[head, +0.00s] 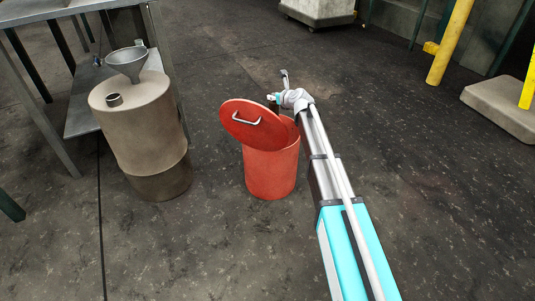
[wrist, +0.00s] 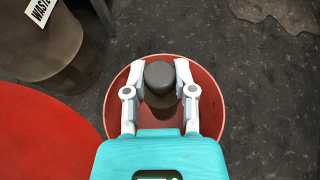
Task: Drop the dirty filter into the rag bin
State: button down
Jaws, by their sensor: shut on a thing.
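The red rag bin (head: 270,173) stands on the floor in the middle of the head view. Its round red lid (head: 247,120), with a pale handle, is tilted up at the left of the opening. In the wrist view the bin's round rim (wrist: 110,112) surrounds my gripper (wrist: 160,78). My gripper's two fingers are shut on a dark grey round filter (wrist: 159,73), which is over the bin's opening. How far it is above or inside the rim I cannot tell. In the head view the filter is hard to make out behind my arm and the lid.
A beige drum (head: 140,115) with a metal funnel (head: 127,63) stands left of the bin, next to a metal table (head: 70,12). A yellow post (head: 450,42) stands at the right. The floor in front of the bin is clear.

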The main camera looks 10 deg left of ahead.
aim_at(277, 109)
jog(key=shift+f, duration=0.2)
jog(key=shift+f+b, duration=2.8)
jog(key=shift+b, duration=0.2)
jog(key=shift+c, duration=1.8)
grip_release()
